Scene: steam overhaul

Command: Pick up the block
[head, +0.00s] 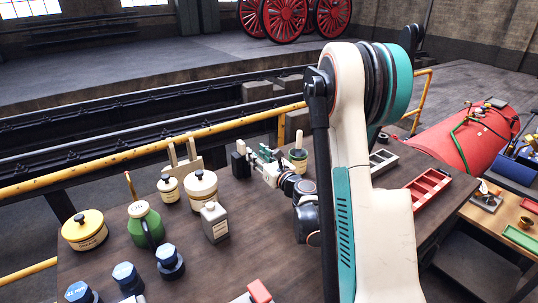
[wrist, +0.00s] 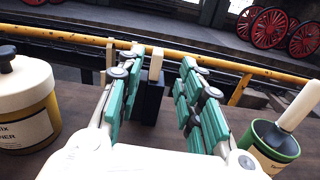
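A dark upright block (head: 239,165) with a pale, narrow upright piece at its top stands on the brown table, just beyond the tips of my gripper (head: 258,157). In the wrist view the block (wrist: 149,105) shows between the two teal fingers of my gripper (wrist: 160,68). The left finger overlaps near its left side, and a clear gap shows on the right. My gripper is open and holds nothing. The block's lower part is partly hidden by my gripper in the wrist view; I cannot tell whether a finger touches it.
A green tin with a pale handle (head: 298,157) stands close right of my gripper. A yellow rail (head: 130,158) runs behind the table. A red tray (head: 428,187) lies right.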

